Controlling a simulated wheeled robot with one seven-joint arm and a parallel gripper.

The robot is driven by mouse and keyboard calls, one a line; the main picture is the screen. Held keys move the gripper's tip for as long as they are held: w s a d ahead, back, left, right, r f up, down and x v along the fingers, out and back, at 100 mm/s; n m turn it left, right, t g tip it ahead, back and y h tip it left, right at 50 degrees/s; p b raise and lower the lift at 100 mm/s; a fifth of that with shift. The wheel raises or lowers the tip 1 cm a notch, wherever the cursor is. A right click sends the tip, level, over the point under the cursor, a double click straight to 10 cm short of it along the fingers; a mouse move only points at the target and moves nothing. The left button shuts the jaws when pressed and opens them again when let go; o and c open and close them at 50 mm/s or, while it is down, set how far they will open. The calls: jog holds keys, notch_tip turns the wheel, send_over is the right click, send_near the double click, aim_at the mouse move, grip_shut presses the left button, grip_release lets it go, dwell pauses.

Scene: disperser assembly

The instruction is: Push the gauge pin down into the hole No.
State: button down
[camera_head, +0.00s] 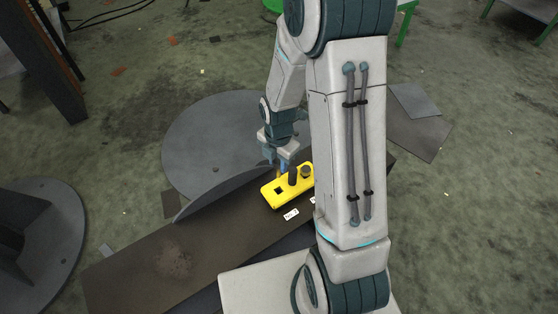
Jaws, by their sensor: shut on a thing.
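A yellow block (270,197) lies on the brown plate in the middle of the view. Its top shows a dark square opening (279,189), a dark upright cylinder (292,177) and a wider dark round part (305,171). My gripper (279,164), with blue fingers, points down at the far edge of the block, behind the square opening. It is shut on a thin yellow-orange piece (282,172), which seems to be the gauge pin. I cannot tell how deep the pin sits, since its lower end and the hole are hidden by the block's features.
The brown plate (150,275) extends to the lower left and is mostly bare. A white label (291,214) lies in front of the block. A grey disc (200,135) is behind the plate. My upper arm hides the block's right side. Another round base (30,240) stands at left.

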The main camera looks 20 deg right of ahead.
aim_at(279, 172)
jog(key=shift+f+b, duration=2)
jog(key=shift+f, duration=0.95)
jog(key=shift+f+b, duration=2.35)
jog(key=shift+f, duration=1.5)
jog(key=c, duration=1)
grip_release()
jog(key=shift+r, duration=0.1)
notch_tip(279, 172, up, 14)
jog(key=p, duration=0.6)
